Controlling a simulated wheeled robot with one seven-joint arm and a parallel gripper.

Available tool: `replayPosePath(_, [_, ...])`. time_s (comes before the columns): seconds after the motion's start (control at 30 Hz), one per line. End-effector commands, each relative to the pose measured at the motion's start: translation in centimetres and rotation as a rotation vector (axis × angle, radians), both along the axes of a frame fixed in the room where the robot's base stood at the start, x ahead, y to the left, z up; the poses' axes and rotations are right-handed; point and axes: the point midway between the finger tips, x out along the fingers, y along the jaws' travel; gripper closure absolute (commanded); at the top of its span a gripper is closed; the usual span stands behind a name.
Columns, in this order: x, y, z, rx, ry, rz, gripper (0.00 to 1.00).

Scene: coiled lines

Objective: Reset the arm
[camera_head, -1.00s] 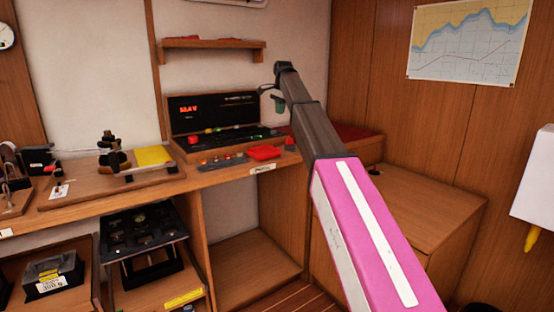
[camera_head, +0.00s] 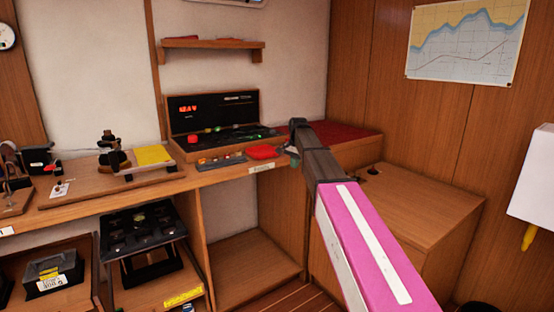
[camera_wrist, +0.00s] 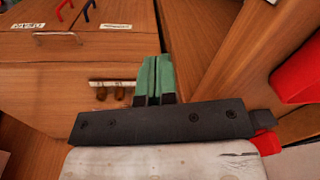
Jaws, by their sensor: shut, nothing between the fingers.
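My arm reaches up from the lower right in the head view, with a pink and white link and a dark grey forearm. My gripper (camera_head: 295,160) is at the far end of the arm, small and partly hidden by the forearm, near the right front edge of the bench. In the wrist view my gripper (camera_wrist: 153,80) shows two green fingers side by side, pressed together with nothing between them.
The bench (camera_head: 120,192) carries a black case (camera_head: 215,115) with a red display, a red tray (camera_head: 262,152) and a yellow pad (camera_head: 153,155). A wooden cabinet (camera_head: 420,210) stands at right. A red object (camera_wrist: 297,70) is close by at right in the wrist view.

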Motion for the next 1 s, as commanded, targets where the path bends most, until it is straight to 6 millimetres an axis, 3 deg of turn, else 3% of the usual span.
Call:
replayPosePath(0.03, [-2.6, -1.0, -2.9, -0.006, 0.007, 0.033, 1.0])
replayPosePath(0.2, [-7.9, -3.5, -10.3, -0.025, 0.016, 0.155, 1.0])
replayPosePath(0.5, [-18.8, -7.3, -20.9, -0.052, 0.035, 0.375, 1.0])
replayPosePath(0.8, [-30.0, -10.1, -27.9, -0.07, 0.052, 0.585, 1.0])
replayPosePath(1.0, [-33.8, -10.9, -29.8, -0.076, 0.059, 0.665, 1.0])
